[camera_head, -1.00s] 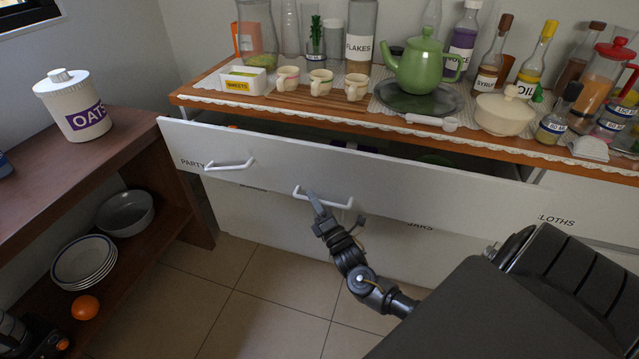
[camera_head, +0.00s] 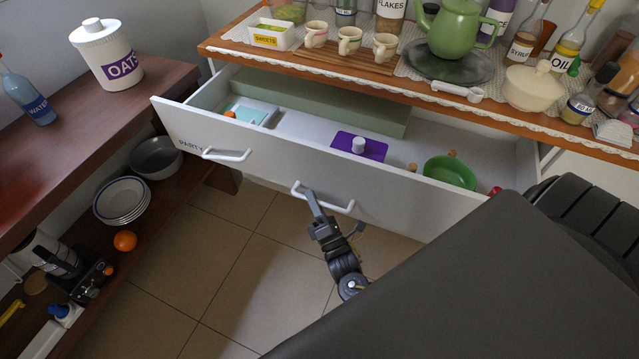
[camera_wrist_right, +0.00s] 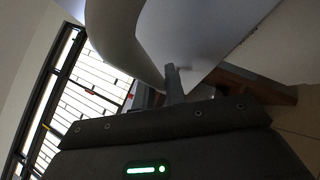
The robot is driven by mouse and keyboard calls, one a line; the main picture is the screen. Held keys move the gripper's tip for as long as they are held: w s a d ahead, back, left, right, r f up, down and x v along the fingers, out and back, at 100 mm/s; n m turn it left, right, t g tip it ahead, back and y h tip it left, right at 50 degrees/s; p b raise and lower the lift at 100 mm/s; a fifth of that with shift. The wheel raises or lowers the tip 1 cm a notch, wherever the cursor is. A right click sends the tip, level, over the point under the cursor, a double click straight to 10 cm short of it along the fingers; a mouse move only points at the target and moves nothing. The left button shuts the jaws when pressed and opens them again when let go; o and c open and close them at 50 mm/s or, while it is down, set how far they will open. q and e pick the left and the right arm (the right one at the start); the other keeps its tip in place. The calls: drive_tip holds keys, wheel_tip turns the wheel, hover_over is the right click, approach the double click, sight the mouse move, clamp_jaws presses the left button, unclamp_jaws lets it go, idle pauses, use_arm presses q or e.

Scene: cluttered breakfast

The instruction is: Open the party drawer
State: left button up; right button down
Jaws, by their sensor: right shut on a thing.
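The party drawer (camera_head: 290,150) is a wide white drawer with "PARTY" lettering at the left of its front. It stands pulled out, with its inside showing. It has two white bar handles, a left one (camera_head: 227,156) and a middle one (camera_head: 338,208). My right gripper (camera_head: 312,197) is shut on the middle handle near its left end. In the right wrist view the pale handle (camera_wrist_right: 125,35) curves close beside my dark finger (camera_wrist_right: 174,85). My left gripper is not in view.
The drawer holds a long green block (camera_head: 310,100), a purple item with a white knob (camera_head: 359,146) and a green bowl (camera_head: 450,172). The countertop (camera_head: 225,45) above is crowded. A wooden shelf unit (camera_head: 100,110) stands left. Tiled floor (camera_head: 215,240) is clear.

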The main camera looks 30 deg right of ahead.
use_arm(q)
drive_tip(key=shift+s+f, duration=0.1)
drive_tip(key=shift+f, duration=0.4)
use_arm(e)
drive_tip(key=shift+s+a, duration=0.4)
drive_tip(key=shift+a, duration=0.15)
drive_tip(key=c, duration=1.7)
unclamp_jaws()
